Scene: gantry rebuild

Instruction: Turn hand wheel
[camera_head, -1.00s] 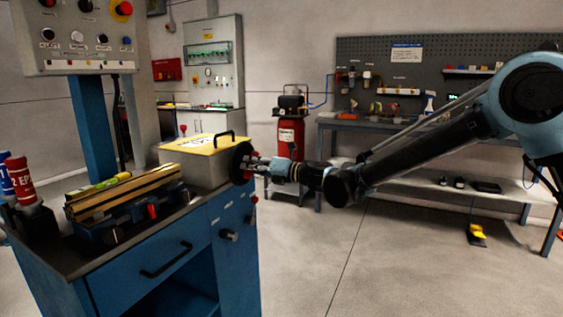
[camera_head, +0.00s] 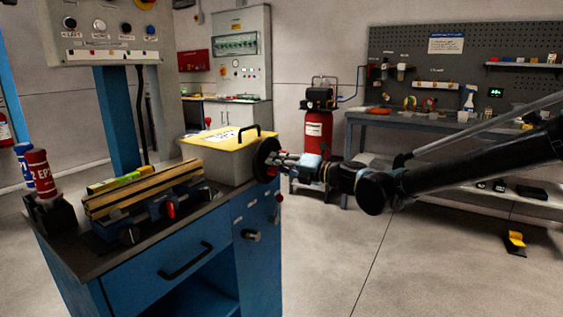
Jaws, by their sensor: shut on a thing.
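The black hand wheel (camera_head: 265,160) is on the right side of a grey box with a yellow lid (camera_head: 222,140), on top of the blue cabinet. My gripper (camera_head: 282,160) reaches in from the right and is shut on the hand wheel near its right side. The wheel is seen nearly edge-on, so its turn angle cannot be told. The exact finger contact is too small to make out.
The blue cabinet (camera_head: 225,262) carries a vise with wooden bars (camera_head: 145,188) and red and blue cans (camera_head: 38,170). A control panel (camera_head: 108,30) stands above. A red compressor (camera_head: 317,130) and a workbench (camera_head: 375,118) are behind.

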